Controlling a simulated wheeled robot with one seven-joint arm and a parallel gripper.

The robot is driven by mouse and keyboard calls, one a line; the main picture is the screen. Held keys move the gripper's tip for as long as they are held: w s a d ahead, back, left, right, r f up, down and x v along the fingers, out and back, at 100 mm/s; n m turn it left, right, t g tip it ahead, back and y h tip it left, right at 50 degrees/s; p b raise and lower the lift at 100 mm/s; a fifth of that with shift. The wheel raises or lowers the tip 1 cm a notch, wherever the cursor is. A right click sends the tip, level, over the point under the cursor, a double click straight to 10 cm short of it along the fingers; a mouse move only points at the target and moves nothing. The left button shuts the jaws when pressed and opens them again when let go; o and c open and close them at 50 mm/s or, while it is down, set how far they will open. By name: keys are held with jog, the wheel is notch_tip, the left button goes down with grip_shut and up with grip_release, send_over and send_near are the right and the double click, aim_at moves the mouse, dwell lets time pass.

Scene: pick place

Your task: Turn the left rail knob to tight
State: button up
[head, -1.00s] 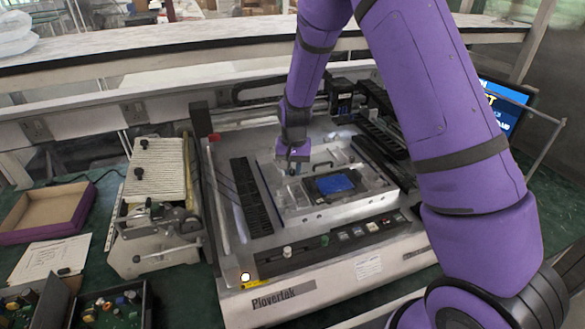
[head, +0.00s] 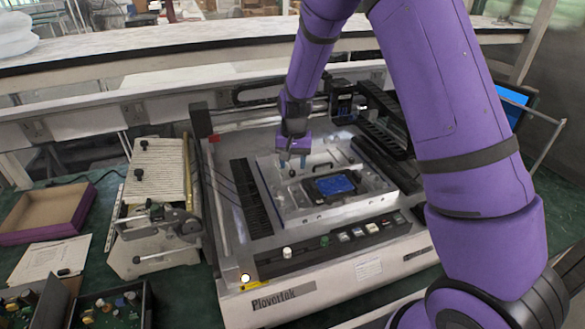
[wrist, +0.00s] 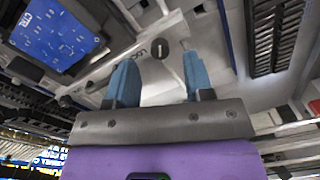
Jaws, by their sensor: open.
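My gripper (head: 293,163) is above the plate's back left part in the head view. Its two blue fingers are apart and empty, and the knob appears between and beyond their tips in the wrist view (wrist: 160,72). I cannot tell how far the tips are from it. A blue board (head: 335,185) lies in the plate's middle.
The machine's front panel has a white knob (head: 287,252), a green knob (head: 324,241) and several buttons. A dark slotted strip (head: 252,195) lies left of the plate. A black cable chain (head: 381,132) and a carriage (head: 343,103) stand behind and right.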

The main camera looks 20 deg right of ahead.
aim_at(294, 172)
notch_tip(294, 172, up, 8)
jog(key=shift+s+d+r, duration=0.1)
jog(key=shift+r, duration=0.05)
dwell(0.6)
jog(key=s+d+r+n+t, duration=0.1)
jog(key=s+d+r, duration=0.1)
jog(key=s+r, duration=0.6)
jog(key=s+d+r+n+t, duration=0.1)
jog(key=s+d+r, duration=0.1)
jog(key=s+r, duration=0.6)
jog(key=s+d+r+n+t, duration=0.1)
jog(key=s+r, duration=0.1)
jog(key=s, duration=0.7)
jog(key=s+d+r+n+t, duration=0.1)
jog(key=s+r+t, duration=0.1)
jog(key=s, duration=0.6)
jog(key=shift+v, duration=0.95)
jog(key=shift+d, duration=0.15)
